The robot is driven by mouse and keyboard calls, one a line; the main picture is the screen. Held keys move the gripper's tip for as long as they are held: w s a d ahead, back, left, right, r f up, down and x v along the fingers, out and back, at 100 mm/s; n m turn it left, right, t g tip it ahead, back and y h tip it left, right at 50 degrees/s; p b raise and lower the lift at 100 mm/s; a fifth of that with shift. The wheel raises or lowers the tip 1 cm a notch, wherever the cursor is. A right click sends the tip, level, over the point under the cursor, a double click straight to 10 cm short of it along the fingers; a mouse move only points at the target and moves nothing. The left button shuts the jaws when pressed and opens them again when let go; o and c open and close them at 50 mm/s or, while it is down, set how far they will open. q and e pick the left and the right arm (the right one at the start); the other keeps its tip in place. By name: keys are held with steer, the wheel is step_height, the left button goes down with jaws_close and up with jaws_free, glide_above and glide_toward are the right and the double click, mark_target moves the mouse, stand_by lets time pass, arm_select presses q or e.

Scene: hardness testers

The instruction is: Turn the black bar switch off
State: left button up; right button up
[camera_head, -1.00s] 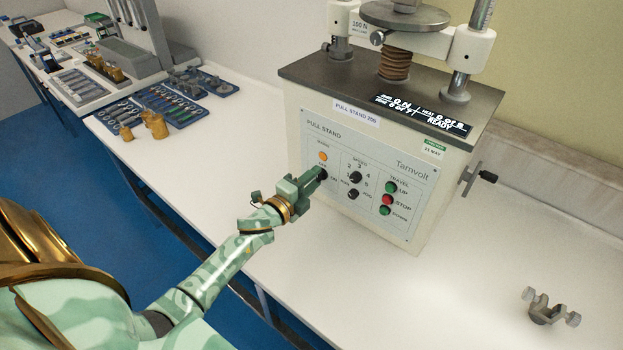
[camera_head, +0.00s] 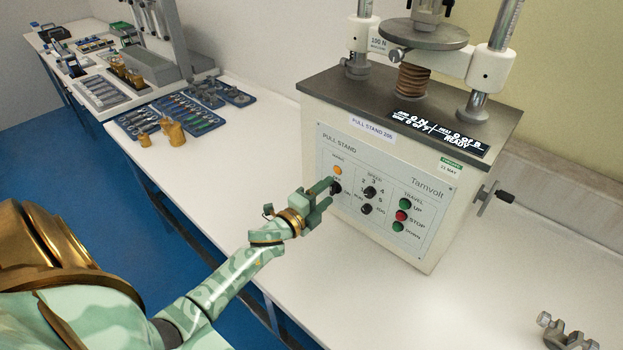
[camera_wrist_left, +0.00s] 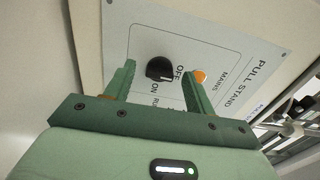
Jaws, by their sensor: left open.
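The black bar switch (camera_head: 335,187) sits under the orange MAINS lamp (camera_head: 338,170) on the pull stand's front panel. In the left wrist view the switch (camera_wrist_left: 159,68) shows as a dark knob near the OFF and ON labels, and the lamp (camera_wrist_left: 200,77) looks orange. I cannot tell which label the bar points at. My left gripper (camera_head: 327,194) is open in front of the panel. In the left wrist view its fingers (camera_wrist_left: 159,75) stand on either side of the switch, with nothing gripped. Contact cannot be told. My right gripper is not in view.
The speed knob (camera_head: 370,192) and the UP, STOP and DOWN buttons (camera_head: 402,216) are right of the switch. A metal clamp piece (camera_head: 560,335) lies on the bench at lower right. Blue tool trays (camera_head: 185,112) lie at the left. The bench before the stand is clear.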

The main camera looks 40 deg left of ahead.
arm_select(q)
steer(key=s+a+p, duration=0.1)
steer(key=s, duration=1.5)
steer(key=shift+a, duration=0.15)
